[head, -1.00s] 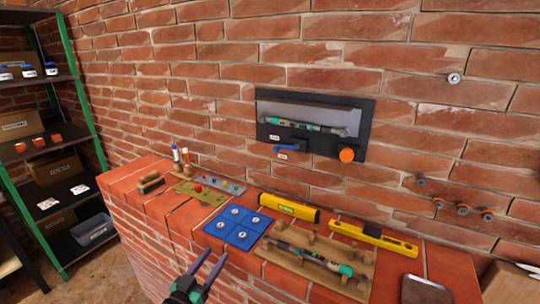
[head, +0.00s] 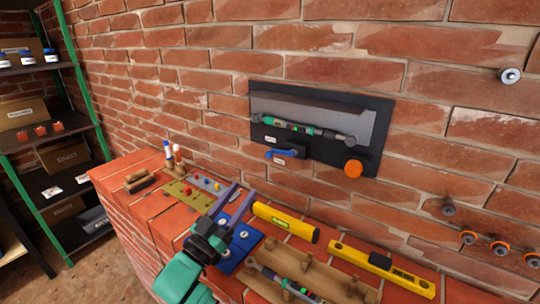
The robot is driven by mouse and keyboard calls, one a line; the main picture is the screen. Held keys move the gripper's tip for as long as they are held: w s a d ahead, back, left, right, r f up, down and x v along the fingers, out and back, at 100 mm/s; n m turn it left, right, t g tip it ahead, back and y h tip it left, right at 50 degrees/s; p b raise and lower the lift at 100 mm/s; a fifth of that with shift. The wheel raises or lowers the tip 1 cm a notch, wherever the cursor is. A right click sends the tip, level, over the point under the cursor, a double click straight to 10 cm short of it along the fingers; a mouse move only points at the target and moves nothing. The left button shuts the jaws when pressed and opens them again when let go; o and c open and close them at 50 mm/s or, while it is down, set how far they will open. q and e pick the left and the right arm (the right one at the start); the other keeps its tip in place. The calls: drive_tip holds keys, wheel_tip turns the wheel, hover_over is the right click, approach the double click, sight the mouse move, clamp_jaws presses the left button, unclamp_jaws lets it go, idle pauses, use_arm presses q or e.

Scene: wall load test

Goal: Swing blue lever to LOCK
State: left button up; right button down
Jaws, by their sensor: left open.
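The blue lever (head: 285,154) sits on a black block at the lower left of the dark wall panel (head: 378,110). It lies about level, its free end toward the left. Small white labels are above and below it, too small to read. A green and grey cylinder (head: 290,126) rests across the panel above the lever, and an orange knob (head: 353,168) is at its lower right. My left gripper (head: 236,200) is open and empty over the ledge, below and left of the lever and apart from it. My right gripper is not in view.
Below the panel, the brick ledge (head: 147,210) holds a blue tile mat (head: 229,266), partly hidden by my gripper, a yellow level (head: 285,221), another yellow tool (head: 380,267) and a wooden rack (head: 318,267). A shelf unit (head: 60,137) stands at left. The wall before the lever is clear.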

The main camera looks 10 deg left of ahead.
sight(268, 157)
use_arm(q)
drive_tip(key=p+x, duration=0.2)
drive_tip(key=x, duration=1)
drive_tip(key=shift+p, duration=0.4)
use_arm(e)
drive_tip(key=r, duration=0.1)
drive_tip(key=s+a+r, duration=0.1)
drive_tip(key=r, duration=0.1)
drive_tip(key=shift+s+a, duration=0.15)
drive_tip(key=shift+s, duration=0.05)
